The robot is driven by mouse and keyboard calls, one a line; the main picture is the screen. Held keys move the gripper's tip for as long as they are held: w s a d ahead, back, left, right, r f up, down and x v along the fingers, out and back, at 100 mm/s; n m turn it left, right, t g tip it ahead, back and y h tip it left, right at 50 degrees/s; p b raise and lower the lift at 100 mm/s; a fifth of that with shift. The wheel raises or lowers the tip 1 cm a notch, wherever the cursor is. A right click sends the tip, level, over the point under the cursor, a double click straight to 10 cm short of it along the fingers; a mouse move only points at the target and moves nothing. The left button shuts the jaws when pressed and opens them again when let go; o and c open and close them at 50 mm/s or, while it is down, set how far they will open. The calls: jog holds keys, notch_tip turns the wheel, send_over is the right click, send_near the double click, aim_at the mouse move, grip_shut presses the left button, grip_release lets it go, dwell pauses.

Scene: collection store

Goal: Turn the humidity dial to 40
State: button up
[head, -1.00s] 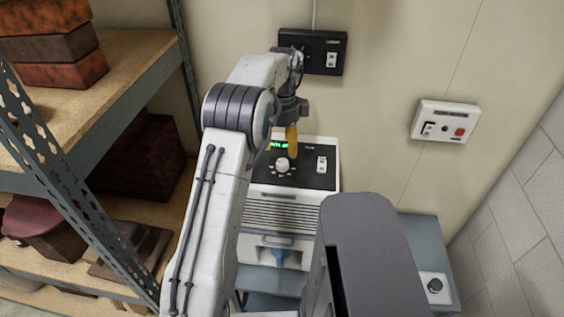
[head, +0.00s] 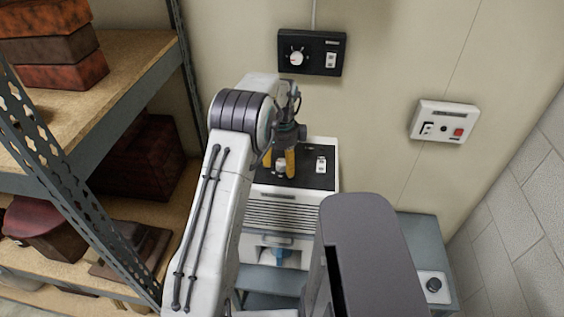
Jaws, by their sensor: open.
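A white machine (head: 284,214) with a black top panel stands against the wall, and its pale round dial (head: 281,164) shows on that panel. I cannot read its marks or setting. My gripper (head: 279,170) is open and points down at this dial, with one yellow finger to each side of it in the picture. I cannot tell whether the fingers touch the dial. The machine's green display is hidden behind the gripper. A second dial (head: 297,58), white, is on a black wall panel above; its label is too small to read.
The machine panel has a white rocker switch (head: 321,165) right of the dial. The black wall panel (head: 318,67) is above. A white control box (head: 442,121) with a red button hangs at right. A shelf (head: 130,85) with boxes is close on the left. A grey cabinet (head: 419,240) stands right.

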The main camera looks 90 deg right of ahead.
jog(key=shift+c, duration=0.3)
grip_shut()
jog(key=shift+f, duration=0.1)
dwell(0.4)
